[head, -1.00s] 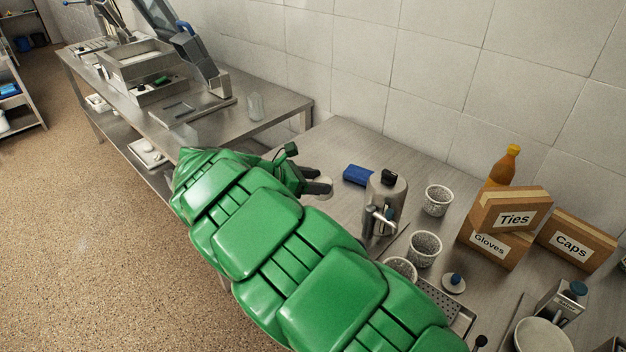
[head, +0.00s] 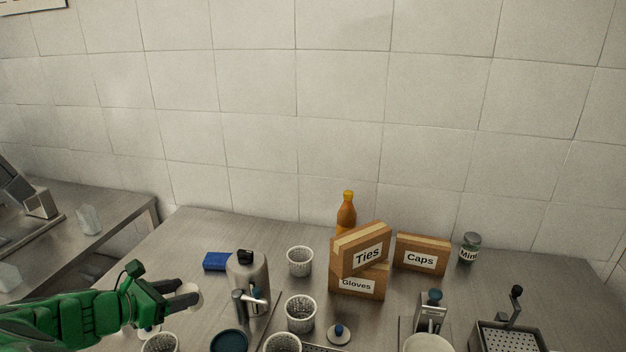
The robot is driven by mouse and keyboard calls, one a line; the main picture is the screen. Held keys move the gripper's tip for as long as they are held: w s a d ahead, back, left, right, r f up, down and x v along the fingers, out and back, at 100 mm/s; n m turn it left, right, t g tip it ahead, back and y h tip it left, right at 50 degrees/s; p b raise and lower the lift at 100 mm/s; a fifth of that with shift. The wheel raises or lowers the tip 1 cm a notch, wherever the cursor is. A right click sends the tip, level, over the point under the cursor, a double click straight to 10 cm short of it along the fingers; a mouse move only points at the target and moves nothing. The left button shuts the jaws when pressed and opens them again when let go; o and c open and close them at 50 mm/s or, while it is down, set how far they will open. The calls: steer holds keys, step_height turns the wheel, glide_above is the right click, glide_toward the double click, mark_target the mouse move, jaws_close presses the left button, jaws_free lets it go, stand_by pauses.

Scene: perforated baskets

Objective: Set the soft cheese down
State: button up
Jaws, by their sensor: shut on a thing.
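My gripper (head: 182,294) is at the lower left of the head view, above the steel table. It is shut on a pale, round soft cheese (head: 190,291), which the dark fingers partly cover. The gap between the cheese and the table top is hard to judge. White perforated baskets stand to the right: one at the back (head: 300,261), one in the middle (head: 300,314) and one cut by the lower edge (head: 283,343). Another basket (head: 160,344) shows in part below my gripper.
A metal canister (head: 248,276) with a tap stands just right of my gripper. A blue block (head: 216,261) lies behind it. Cardboard boxes (head: 420,254) and an orange bottle (head: 346,214) stand near the wall. The table (head: 190,232) is bare at its back left.

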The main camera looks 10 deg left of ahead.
mark_target(184, 287)
steer(key=shift+r, duration=0.1)
